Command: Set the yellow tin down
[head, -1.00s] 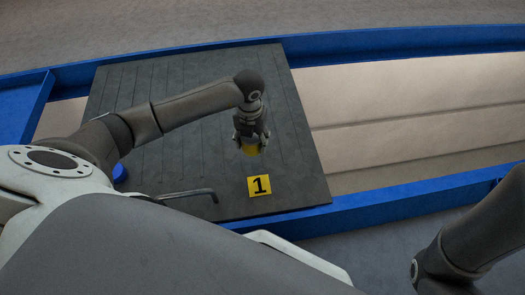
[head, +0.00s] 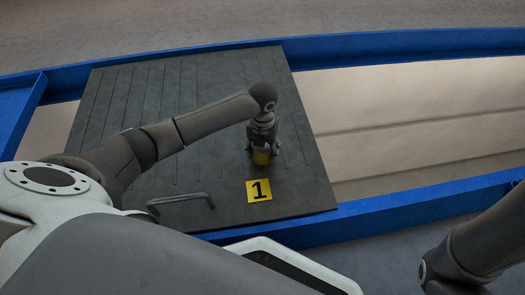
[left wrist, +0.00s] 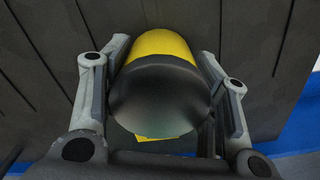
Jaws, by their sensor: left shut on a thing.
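The yellow tin (head: 261,158) is between the fingers of my left gripper (head: 263,150), above the dark grooved panel (head: 120,110), close to the number 1 label (head: 259,190). I cannot tell whether its base touches the panel. In the left wrist view the tin (left wrist: 165,45) shows a yellow side and a dark grey end facing the camera. The fingers of the left gripper (left wrist: 160,95) are shut on it from both sides. My right gripper is out of view; only part of my right arm shows at the lower right.
The panel has a grey bar handle (head: 182,199) on its near side. A blue frame (head: 400,205) runs around the panel and a pale recessed bed (head: 400,105) to its right. The panel around the tin is clear.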

